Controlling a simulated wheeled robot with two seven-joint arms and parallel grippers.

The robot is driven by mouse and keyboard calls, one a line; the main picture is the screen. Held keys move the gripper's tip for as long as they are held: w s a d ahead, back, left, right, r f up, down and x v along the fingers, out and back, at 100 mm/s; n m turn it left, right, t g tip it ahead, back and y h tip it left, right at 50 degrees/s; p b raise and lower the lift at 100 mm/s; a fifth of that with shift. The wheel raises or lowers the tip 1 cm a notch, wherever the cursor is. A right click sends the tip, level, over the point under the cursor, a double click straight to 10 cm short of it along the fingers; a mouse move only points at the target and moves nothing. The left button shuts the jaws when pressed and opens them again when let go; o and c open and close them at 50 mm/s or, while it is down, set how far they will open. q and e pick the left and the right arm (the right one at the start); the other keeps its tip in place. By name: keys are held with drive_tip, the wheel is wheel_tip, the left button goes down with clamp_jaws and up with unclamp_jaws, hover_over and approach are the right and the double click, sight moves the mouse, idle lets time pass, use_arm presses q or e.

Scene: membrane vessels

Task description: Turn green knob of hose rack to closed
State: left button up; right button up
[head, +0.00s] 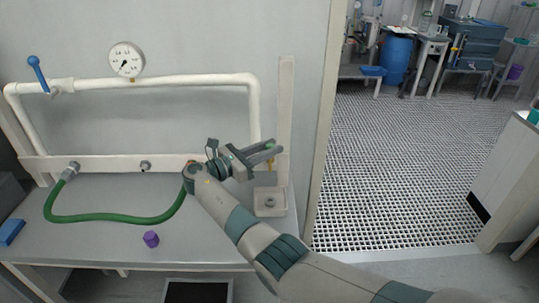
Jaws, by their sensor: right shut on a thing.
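The hose rack (100,163) is a cream pipe frame on a bench against the wall. A green hose (115,218) hangs from its left fitting and runs behind my right wrist. My right gripper (272,151) is at the rack's right end, in front of the pipe's lower right part, with its fingers pointing right. It is shut on what seems to be the green knob, of which little more than a small green patch shows at the fingers. The knob's angle cannot be told. A small yellow part (270,163) shows just below the fingers. My left gripper is out of view.
A pressure gauge (127,60) and a blue lever (38,72) sit on the upper pipe. A purple piece (151,239) and a blue box (11,231) rest on the bench (100,245). A blue drum (396,59) stands far back right. The grated floor (400,160) is open.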

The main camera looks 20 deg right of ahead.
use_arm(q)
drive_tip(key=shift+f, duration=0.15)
use_arm(e)
drive_tip(key=shift+r, duration=0.1)
drive_tip(key=o, duration=1.1)
drive_tip(key=shift+d, duration=0.1)
drive_tip(key=shift+c, duration=0.2)
